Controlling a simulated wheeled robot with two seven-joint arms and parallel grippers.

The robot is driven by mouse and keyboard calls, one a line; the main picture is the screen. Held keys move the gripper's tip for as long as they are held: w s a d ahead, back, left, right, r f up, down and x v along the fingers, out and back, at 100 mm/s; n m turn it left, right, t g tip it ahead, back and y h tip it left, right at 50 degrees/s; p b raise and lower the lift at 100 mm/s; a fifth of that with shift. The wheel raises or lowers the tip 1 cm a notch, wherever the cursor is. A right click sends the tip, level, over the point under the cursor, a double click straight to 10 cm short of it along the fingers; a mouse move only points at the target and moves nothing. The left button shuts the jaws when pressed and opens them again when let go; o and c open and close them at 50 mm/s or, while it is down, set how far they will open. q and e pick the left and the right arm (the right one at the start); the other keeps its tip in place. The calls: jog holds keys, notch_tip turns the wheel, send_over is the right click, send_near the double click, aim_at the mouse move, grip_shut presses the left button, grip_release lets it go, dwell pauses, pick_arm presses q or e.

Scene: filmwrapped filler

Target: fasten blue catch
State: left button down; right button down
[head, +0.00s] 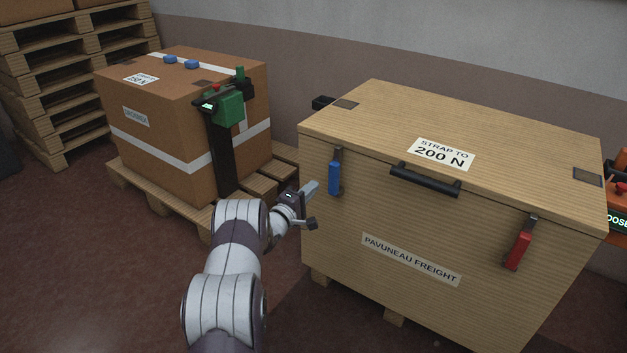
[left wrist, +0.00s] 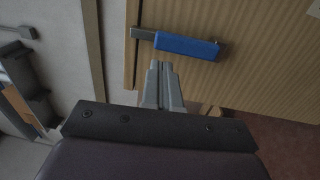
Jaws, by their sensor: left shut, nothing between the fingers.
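The blue catch (head: 334,178) is on the upper left of the light wooden crate's front (head: 430,240). Its blue lever points down below a grey metal piece near the lid's edge; I cannot tell whether it is latched. In the left wrist view the blue catch (left wrist: 187,46) lies across the picture above the fingertips. My left gripper (head: 313,186) is shut and empty, just left of the lever. In the left wrist view the left gripper (left wrist: 160,66) has its tips close to the lever; contact is unclear. My right gripper is out of view.
A red catch (head: 519,248) and a black handle (head: 425,179) are on the same crate, whose lid (head: 450,120) is down. A brown carton (head: 180,125) with a green strap device (head: 229,108) stands on a pallet at left. Stacked pallets (head: 60,110) stand behind.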

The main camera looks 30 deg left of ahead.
pick_arm(q)
jog(key=s, duration=0.3)
jog(key=s+p, duration=0.1)
jog(key=s, duration=0.1)
jog(key=shift+s+a+f, duration=0.1)
jog(key=shift+s+f, duration=0.1)
jog(key=shift+s, duration=0.2)
